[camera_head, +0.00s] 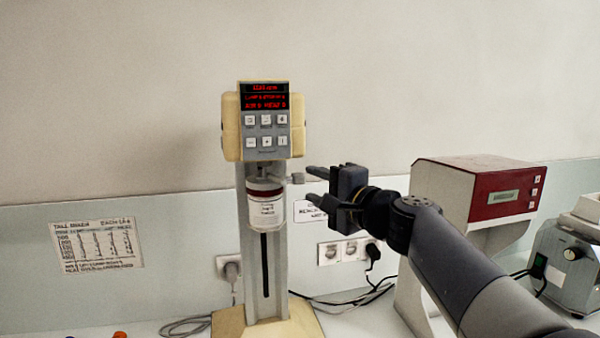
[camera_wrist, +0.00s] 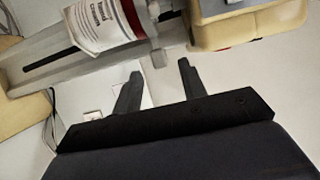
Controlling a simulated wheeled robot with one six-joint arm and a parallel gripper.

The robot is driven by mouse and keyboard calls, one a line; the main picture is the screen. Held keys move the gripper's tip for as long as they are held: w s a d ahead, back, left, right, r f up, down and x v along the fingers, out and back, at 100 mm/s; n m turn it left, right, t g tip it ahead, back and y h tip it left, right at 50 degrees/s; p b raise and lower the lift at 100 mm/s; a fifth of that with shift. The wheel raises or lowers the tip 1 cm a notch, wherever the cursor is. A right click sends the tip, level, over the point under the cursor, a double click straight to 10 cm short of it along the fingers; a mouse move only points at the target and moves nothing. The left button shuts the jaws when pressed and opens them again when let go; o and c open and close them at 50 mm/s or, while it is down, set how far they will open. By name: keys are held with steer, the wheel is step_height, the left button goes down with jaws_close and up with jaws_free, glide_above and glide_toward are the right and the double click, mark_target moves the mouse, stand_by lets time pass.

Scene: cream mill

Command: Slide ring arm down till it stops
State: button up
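The cream mill (camera_head: 234,139) stands at centre with a red-lit display and a grey slotted column. A jar (camera_head: 264,211) with a red lid and a white label hangs upright below the mill head, in front of the column. The ring arm (camera_head: 294,178) sits by the lid, close under the head, with a small grey end sticking out to the right. My gripper (camera_head: 308,184) is open and just right of that end. In the wrist view, the ring arm's end (camera_wrist: 157,58) lies just beyond the gap between my open fingertips (camera_wrist: 159,68); contact cannot be told.
A red and white device (camera_head: 478,183) stands behind my arm at right, with a grey device (camera_head: 565,262) farther right. Wall sockets (camera_head: 345,250) and cables are behind the mill. The column below the jar is clear down to the cream base (camera_head: 290,325).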

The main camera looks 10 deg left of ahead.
mark_target(303, 180)
steer(key=p+x, duration=0.1)
steer(key=x, duration=0.5)
steer(key=shift+a+p, duration=0.1)
steer(key=shift+p, duration=0.3)
steer(key=shift+c, duration=0.6)
jaws_close()
